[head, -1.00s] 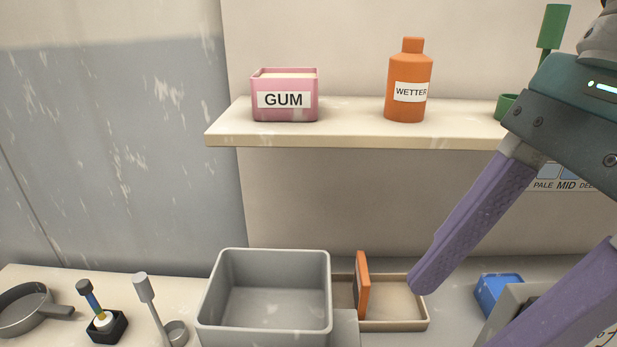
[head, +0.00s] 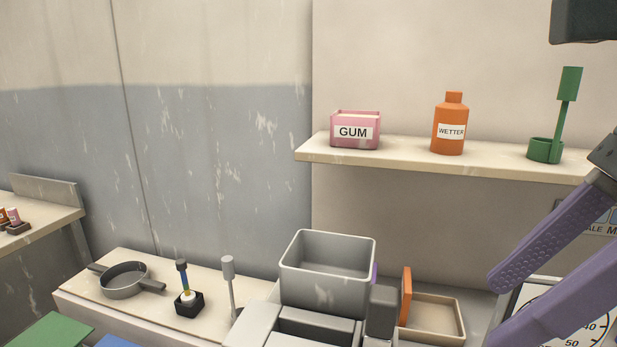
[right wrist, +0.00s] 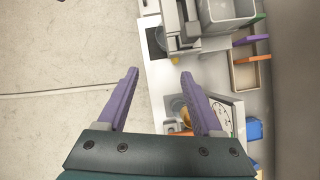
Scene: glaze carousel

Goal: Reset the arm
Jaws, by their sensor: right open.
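My right gripper (head: 493,313) reaches in from the right edge of the head view, with two purple fingers spread apart. In the right wrist view its fingers (right wrist: 159,77) are open with nothing between them. The tips point out over the floor and the bench edge. In the head view the gripper is in front of the shelf's right end and right of the beige tray (head: 452,318). It holds nothing. My left gripper does not show clearly in either view.
A grey bin (head: 325,290) and blocky grey parts (head: 380,312) stand left of the tray. The shelf (head: 400,155) holds a GUM box (head: 355,131), a WETTER bottle (head: 451,128) and a green stand (head: 545,150). A dial (head: 572,325) is beside the gripper. A pan (head: 124,280) sits left.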

